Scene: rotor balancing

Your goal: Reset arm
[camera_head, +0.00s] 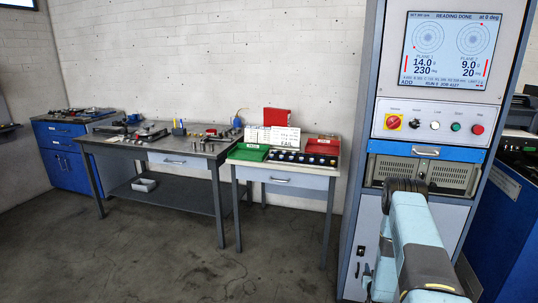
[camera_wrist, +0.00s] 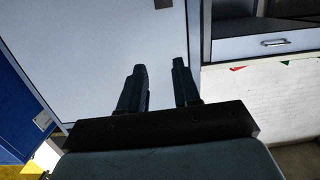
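My arm (camera_head: 415,235) shows at the lower right of the head view, folded in front of the tall machine cabinet (camera_head: 354,130). My gripper cannot be made out in that view. In the wrist view my gripper (camera_wrist: 160,70) has its two dark fingers apart with nothing between them. A pale panel (camera_wrist: 120,35) is behind the fingers. I cannot tell how far off it is.
The cabinet's screen (camera_head: 450,50) reads "READING DONE". A grey workbench (camera_head: 170,150) and blue cabinet (camera_head: 62,170) stand left. The floor before them is clear.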

